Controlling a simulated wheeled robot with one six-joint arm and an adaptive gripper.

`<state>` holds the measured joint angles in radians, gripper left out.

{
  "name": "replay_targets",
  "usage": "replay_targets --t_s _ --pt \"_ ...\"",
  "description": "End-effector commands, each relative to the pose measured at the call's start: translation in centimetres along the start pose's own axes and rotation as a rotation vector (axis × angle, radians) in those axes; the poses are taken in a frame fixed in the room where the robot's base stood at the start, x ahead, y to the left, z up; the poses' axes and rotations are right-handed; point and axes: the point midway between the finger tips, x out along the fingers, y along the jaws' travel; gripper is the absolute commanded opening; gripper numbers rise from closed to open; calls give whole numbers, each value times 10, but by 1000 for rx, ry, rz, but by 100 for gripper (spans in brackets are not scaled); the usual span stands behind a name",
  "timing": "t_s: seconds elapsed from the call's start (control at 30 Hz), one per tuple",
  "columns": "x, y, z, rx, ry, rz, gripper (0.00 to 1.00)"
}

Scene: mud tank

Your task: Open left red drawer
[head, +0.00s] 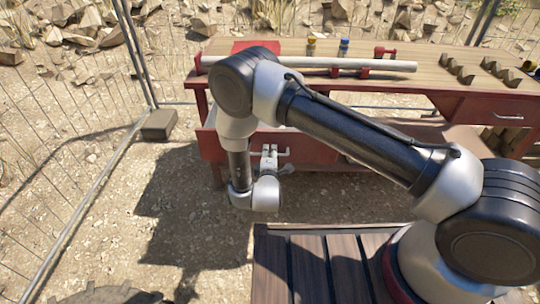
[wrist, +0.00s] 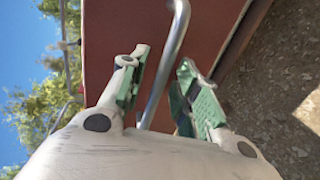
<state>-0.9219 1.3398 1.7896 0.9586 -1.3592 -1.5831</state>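The left red drawer (head: 315,150) is under the left end of the workbench. Its front stands out from the bench, and a strip of pale interior shows behind it, so it looks partly open. In the wrist view the red drawer front (wrist: 115,30) fills the upper middle. Its metal bar handle (wrist: 179,22) runs between the two green-padded fingers of my gripper (wrist: 164,62). The fingers are apart, one on each side of the bar, with visible gaps. In the head view my gripper (head: 270,156) is at the drawer front, and my arm hides part of the drawer.
The wooden workbench (head: 440,55) carries a long pale pipe (head: 390,66) in red holders, small blue and yellow items and several brown blocks. A second red drawer (head: 490,111) is at the right. Wire fencing stands at left and behind. Open gravel lies before the bench.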

Motion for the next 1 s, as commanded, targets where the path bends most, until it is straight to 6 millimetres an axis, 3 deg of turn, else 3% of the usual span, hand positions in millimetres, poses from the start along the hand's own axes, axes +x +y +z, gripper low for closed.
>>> replay_targets --t_s 0.17,0.33,0.6,0.83,1.0 --pt "0 0 0 0 0 0 31" --pt "0 0 0 0 0 0 0" --pt "-2 -1 0 -1 1 -2 0" --pt "-40 -10 -1 -3 4 -4 0" --pt "-52 -12 0 -1 1 -4 0"
